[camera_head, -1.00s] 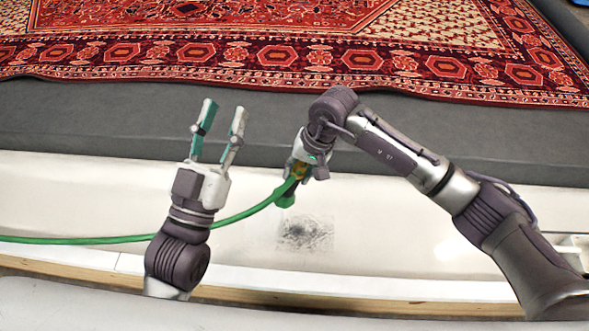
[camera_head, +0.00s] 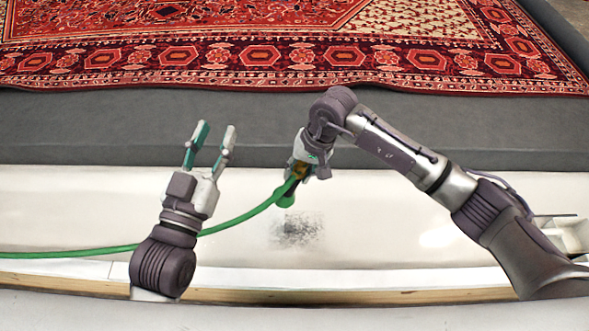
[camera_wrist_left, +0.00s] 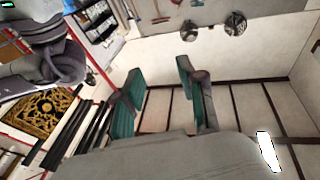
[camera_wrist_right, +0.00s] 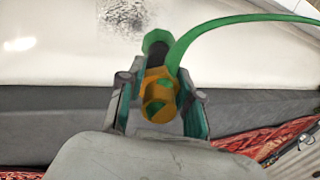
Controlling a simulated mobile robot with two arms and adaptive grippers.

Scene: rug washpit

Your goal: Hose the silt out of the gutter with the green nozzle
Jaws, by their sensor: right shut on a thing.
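The green nozzle (camera_head: 286,197) is held in my right gripper (camera_head: 299,172) above the white gutter (camera_head: 400,225). In the right wrist view the right gripper (camera_wrist_right: 160,105) is shut on the brass part of the nozzle (camera_wrist_right: 158,95), and its green tip points toward the gutter. A dark grey silt patch (camera_head: 297,230) lies on the gutter floor, just right of and below the nozzle in the head view. It also shows in the right wrist view (camera_wrist_right: 124,14). My left gripper (camera_head: 213,138) is open and empty, fingers raised, left of the nozzle.
A green hose (camera_head: 100,253) runs from the nozzle leftward past my left wrist. A red patterned rug (camera_head: 240,60) lies on the grey surface (camera_head: 90,125) behind the gutter. A wooden edge (camera_head: 350,297) runs along the front. A pale box-like thing (camera_head: 563,235) stands at right.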

